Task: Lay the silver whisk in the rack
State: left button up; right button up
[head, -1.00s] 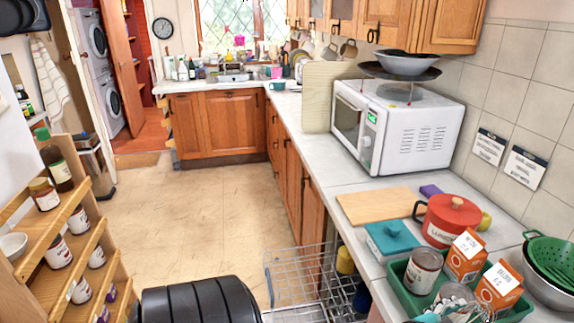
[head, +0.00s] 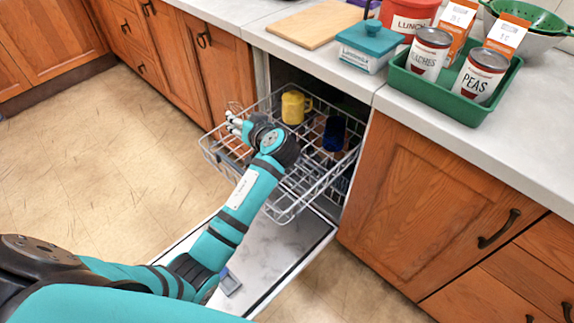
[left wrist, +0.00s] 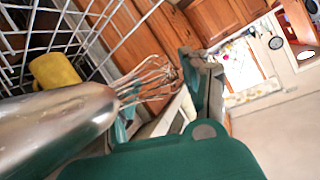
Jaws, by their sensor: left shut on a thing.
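The silver whisk shows large in the left wrist view, its smooth metal handle (left wrist: 55,125) at the left and its wire loops (left wrist: 150,78) pointing toward the upper right. My left gripper (head: 235,123) is shut on the whisk, at the left part of the pulled-out dishwasher rack (head: 283,213). The whisk is mostly hidden by the gripper in the head view. I cannot tell whether it touches the rack wires. The rack's wires also show in the left wrist view (left wrist: 95,38). My right gripper is not in view.
A yellow mug (head: 294,107) and a dark blue cup (head: 334,133) stand in the rack. The dishwasher door (head: 275,255) lies open below. Above, the counter (head: 405,105) holds a green tray (head: 450,100) with cans and cartons, a teal-lidded box (head: 367,45) and a cutting board (head: 318,25).

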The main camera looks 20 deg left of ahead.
pick_arm(q)
notch_tip(320, 180, down, 4)
jog(key=w+a+n+g+y+b, duration=0.1)
jog(key=a+n+g+b, duration=0.1)
jog(key=b, duration=0.3)
send_over(242, 157)
jog(key=shift+n+g+y, duration=0.3)
jog(key=shift+g, duration=0.1)
notch_tip(242, 157, down, 6)
jog(key=shift+f, duration=0.1)
notch_tip(242, 157, down, 4)
jog(key=shift+r, duration=0.1)
jog(key=shift+f, duration=0.2)
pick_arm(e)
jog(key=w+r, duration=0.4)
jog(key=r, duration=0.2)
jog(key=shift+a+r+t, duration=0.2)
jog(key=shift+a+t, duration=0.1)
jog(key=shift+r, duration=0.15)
pick_arm(q)
jog(key=shift+f+b, duration=0.1)
jog(key=shift+b, duration=0.2)
jog(key=o, duration=1.2)
jog(key=shift+c, duration=0.2)
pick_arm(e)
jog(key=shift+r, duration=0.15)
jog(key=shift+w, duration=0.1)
